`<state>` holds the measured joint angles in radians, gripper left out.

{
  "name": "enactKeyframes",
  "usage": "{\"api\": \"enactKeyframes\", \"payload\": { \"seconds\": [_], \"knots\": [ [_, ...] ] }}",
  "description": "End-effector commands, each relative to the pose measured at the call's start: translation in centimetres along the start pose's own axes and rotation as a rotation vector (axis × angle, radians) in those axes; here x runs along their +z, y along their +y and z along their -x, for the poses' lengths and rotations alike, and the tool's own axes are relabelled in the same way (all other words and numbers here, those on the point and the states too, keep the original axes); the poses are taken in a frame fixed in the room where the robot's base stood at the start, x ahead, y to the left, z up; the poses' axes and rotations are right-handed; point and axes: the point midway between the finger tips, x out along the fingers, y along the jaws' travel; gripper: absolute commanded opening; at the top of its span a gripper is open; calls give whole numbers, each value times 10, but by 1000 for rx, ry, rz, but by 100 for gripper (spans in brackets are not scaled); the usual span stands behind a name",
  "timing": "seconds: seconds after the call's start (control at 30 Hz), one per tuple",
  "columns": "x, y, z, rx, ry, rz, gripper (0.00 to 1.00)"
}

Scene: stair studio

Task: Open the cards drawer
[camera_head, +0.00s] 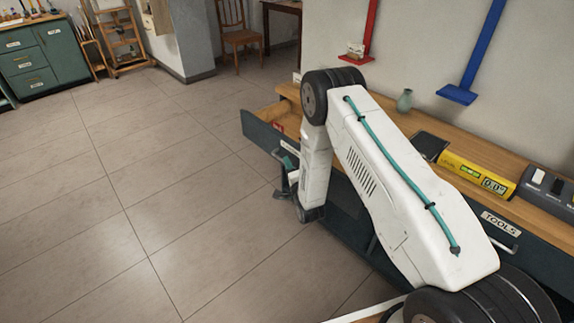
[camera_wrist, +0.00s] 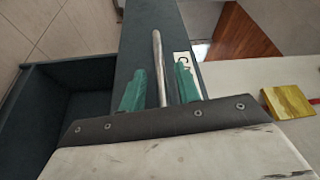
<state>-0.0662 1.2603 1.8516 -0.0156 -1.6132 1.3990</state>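The cards drawer has a dark front (camera_head: 262,138) at the far left end of the bench. It seems to stand out from the bench, with wood and something red behind it. In the wrist view its dark front (camera_wrist: 150,35) carries an upright metal bar handle (camera_wrist: 158,60) and a white label (camera_wrist: 182,65), partly hidden, starting "CA". My gripper (camera_wrist: 160,88) has its two teal fingers on either side of the handle, with gaps visible on both sides. In the head view my gripper (camera_head: 287,165) is at the drawer front, partly hidden by my arm.
The wooden bench top (camera_head: 395,122) holds a small vase (camera_head: 405,100), a dark tablet (camera_head: 431,145) and a yellow meter (camera_head: 475,172). A drawer labelled TOOLS (camera_head: 500,226) is nearer. Tiled floor (camera_head: 130,190) is clear at left.

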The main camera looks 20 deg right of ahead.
Motion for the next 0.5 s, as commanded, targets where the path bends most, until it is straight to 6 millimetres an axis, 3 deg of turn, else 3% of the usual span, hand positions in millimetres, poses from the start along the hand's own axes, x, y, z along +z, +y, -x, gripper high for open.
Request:
{"api": "enactKeyframes", "payload": {
  "seconds": [0.3,0.5],
  "knots": [
    [-1,1,52,4,1,0,33],
    [-1,0,63,2,1,0,33]
  ]
}}
